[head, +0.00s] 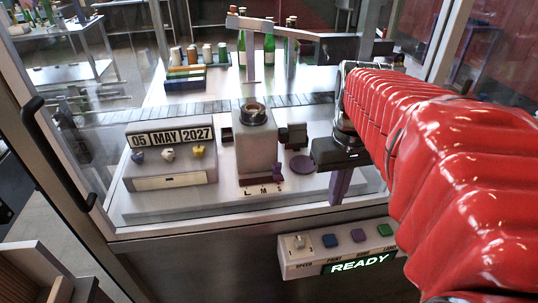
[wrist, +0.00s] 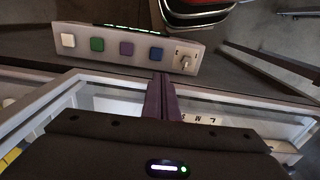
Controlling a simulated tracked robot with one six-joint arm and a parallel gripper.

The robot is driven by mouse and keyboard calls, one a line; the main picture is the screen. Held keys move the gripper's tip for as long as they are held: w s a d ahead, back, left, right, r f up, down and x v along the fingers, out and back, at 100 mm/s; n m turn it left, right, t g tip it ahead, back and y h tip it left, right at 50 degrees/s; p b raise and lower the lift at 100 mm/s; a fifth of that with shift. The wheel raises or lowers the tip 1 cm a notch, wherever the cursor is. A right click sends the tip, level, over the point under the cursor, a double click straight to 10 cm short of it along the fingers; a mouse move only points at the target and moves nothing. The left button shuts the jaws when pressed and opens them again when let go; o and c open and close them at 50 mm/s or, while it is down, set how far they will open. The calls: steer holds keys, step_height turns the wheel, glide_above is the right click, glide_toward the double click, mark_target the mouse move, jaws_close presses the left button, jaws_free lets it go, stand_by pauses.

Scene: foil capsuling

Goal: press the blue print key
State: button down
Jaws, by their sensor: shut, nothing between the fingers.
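The blue print key (head: 330,239) sits on a pale control panel (head: 290,262) on the front of the machine, between a speed knob (head: 299,241) and a purple key (head: 358,235). In the wrist view the blue key (wrist: 156,54) shows just beyond my fingertips, with the purple key (wrist: 127,48) to its left. My gripper (head: 337,201) points down with its dark purple fingers together and empty. It hangs above and behind the panel, near the counter's front edge. The fingertips (wrist: 162,76) look apart from the key. The key's surface is unobstructed in both views.
A green key (head: 386,231) sits on the panel above a lit READY display (head: 359,263). A date block (head: 170,138) and a pale machine post (head: 256,145) stand on the counter. A door frame with a black handle (head: 50,150) is at left. Bottles (head: 269,50) stand behind.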

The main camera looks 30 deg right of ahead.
mark_target(331, 238)
steer(key=shift+s+d, duration=0.25)
steer(key=shift+d, duration=0.5)
steer(key=shift+f, duration=0.1)
step_height(331, 238, down, 14)
steer(key=shift+r, duration=0.1)
stand_by(0.4)
